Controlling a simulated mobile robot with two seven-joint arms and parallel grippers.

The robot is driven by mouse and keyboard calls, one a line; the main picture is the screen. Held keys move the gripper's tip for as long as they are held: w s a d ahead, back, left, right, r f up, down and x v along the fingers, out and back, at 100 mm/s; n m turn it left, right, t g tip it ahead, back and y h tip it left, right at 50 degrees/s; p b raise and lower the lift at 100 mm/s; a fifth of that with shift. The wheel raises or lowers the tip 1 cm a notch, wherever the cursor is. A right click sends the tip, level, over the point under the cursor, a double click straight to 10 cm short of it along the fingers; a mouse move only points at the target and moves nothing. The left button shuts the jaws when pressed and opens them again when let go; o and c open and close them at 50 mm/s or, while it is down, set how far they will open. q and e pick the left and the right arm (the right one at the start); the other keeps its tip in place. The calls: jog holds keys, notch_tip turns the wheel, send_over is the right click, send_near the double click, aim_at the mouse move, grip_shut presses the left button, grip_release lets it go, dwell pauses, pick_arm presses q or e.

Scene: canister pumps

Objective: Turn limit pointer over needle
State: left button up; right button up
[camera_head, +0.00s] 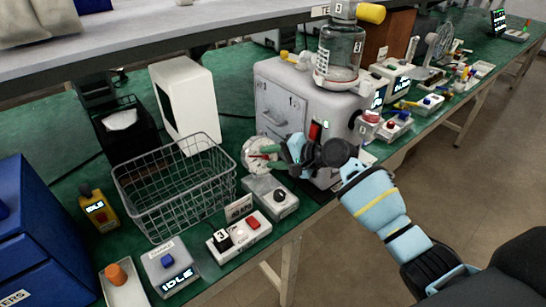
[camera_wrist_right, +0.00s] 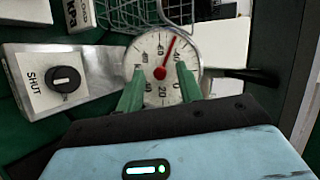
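A round white gauge (camera_head: 257,156) stands behind the knob box in the head view. The right wrist view shows its dial (camera_wrist_right: 158,50), with numbers and a red pointer (camera_wrist_right: 169,53) on a red hub, tilted up and slightly right. I cannot make out a separate needle. My right gripper (camera_head: 282,153) is at the right side of the gauge. In the wrist view its two green fingers (camera_wrist_right: 160,78) are apart in front of the lower dial, one on each side of the hub, with nothing gripped. My left gripper is not in view.
A knob box (camera_head: 270,195) marked SHUT in the wrist view stands in front of the gauge. A button box (camera_head: 239,233) with a small sign is near the bench edge. A wire basket (camera_head: 180,190) stands left, and a grey machine (camera_head: 285,100) behind.

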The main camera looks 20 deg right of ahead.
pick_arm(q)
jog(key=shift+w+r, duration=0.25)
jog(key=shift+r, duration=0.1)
pick_arm(e)
jog(key=v, duration=0.7)
jog(key=shift+s+d+r, duration=0.15)
jog(key=shift+s+d, duration=0.1)
